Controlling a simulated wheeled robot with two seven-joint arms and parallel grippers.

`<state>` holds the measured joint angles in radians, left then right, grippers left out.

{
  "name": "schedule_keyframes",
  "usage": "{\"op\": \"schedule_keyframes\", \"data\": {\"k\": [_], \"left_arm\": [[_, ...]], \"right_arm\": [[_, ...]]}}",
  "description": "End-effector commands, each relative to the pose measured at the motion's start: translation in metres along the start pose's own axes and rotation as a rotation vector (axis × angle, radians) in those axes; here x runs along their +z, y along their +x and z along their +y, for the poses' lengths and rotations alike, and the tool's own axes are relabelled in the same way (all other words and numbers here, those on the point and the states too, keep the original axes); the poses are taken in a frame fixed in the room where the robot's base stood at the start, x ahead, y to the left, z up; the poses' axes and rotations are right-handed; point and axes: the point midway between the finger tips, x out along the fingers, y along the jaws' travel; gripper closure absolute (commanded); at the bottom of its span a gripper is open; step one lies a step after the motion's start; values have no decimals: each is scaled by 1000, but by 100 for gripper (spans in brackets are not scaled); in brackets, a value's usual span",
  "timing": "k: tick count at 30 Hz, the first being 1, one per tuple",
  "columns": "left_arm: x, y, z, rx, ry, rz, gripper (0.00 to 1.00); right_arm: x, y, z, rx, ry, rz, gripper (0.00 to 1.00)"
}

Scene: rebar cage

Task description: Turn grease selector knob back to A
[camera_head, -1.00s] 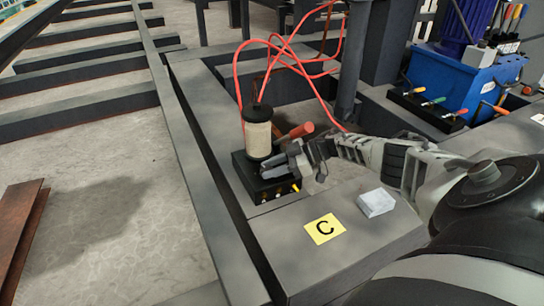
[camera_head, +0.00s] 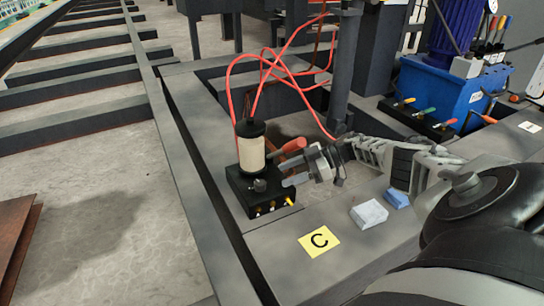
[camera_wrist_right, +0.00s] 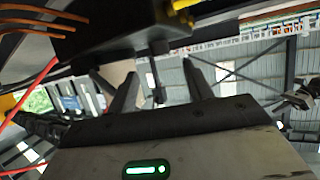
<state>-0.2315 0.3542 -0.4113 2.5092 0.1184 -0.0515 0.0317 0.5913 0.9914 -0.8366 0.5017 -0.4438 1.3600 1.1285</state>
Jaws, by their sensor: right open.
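The grease pump unit is a black box (camera_head: 238,196) with a cream cylinder (camera_head: 251,154) on top and small brass and yellow fittings along its front edge. A dark round knob (camera_head: 260,186) shows on top of the box, in front of the cylinder; its pointer direction is too small to read. My right gripper (camera_head: 287,174) is just right of the knob, open, apart from it and pointing at it. In the right wrist view the open fingers (camera_wrist_right: 160,90) have a gap between them, with the black box (camera_wrist_right: 110,30) above. My left gripper is out of view.
An orange-red handle (camera_head: 293,146) sits close behind my right gripper. Red hoses (camera_head: 300,85) loop above the box. A blue hydraulic unit (camera_head: 465,95) stands at right.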

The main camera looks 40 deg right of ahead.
Motion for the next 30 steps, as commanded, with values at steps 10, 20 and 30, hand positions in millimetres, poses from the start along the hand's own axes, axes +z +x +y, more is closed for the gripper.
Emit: {"op": "schedule_keyframes", "data": {"k": [10, 20, 30], "left_arm": [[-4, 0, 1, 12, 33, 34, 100], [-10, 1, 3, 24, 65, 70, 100], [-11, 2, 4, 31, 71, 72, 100]], "right_arm": [[2, -69, 0, 1, 0, -1, 49], [0, -83, 0, -1, -1, 1, 49], [-4, -44, -7, -30, -57, 43, 49]]}}
